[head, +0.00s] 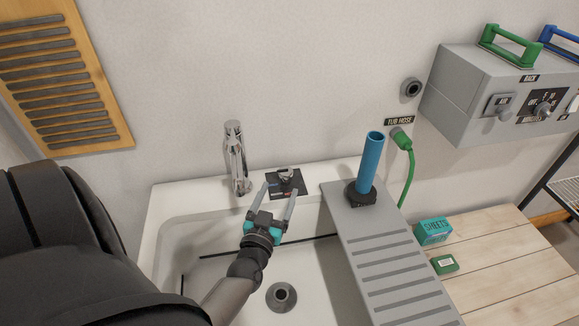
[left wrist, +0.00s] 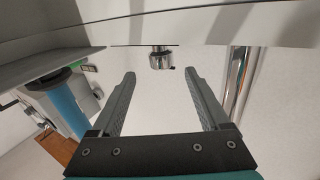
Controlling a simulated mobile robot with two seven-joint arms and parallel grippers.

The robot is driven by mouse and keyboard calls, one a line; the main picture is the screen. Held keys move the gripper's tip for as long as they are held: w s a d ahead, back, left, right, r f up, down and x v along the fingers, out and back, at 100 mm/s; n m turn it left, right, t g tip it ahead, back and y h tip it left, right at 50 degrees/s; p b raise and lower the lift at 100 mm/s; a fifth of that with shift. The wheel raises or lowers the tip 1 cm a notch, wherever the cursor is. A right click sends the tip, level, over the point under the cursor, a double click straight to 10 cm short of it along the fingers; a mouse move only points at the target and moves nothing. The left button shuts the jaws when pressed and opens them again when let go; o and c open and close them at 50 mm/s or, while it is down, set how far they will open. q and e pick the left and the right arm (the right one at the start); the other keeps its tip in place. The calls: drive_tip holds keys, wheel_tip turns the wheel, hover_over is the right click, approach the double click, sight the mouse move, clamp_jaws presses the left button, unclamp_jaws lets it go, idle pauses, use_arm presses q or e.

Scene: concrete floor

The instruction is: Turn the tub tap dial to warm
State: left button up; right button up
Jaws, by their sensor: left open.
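The tub tap dial (head: 286,174) is a small chrome knob on a dark plate (head: 297,184) with small coloured marks, on the tub's back rim. It also shows in the left wrist view as a metal knob (left wrist: 161,60), ahead of the gap between the fingers. My left gripper (head: 279,190) is open and empty, its fingers pointing at the dial from the front and apart from it in the wrist view. The dial's setting is too small to read. A chrome tap (head: 234,158) stands left of the dial. My right gripper is not in view.
The white tub (head: 170,205) has a drain (head: 281,296). A grey ribbed board (head: 385,262) with a blue tube (head: 370,162) stands right of the dial. A green hose (head: 410,175), a grey control box (head: 465,95) and small boxes on a wooden top (head: 500,265) are further right.

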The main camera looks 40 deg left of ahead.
sight(288, 168)
use_arm(q)
drive_tip(key=b+x, duration=0.1)
drive_tip(key=x, duration=0.8)
drive_tip(key=shift+s+a+b, duration=0.1)
drive_tip(key=shift+b, duration=0.2)
drive_tip(key=shift+x, duration=0.85)
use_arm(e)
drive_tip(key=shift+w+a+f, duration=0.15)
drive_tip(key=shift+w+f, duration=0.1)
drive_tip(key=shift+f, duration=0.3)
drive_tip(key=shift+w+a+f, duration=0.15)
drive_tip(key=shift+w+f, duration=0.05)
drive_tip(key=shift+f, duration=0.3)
use_arm(q)
drive_tip(key=shift+c, duration=0.3)
clamp_jaws()
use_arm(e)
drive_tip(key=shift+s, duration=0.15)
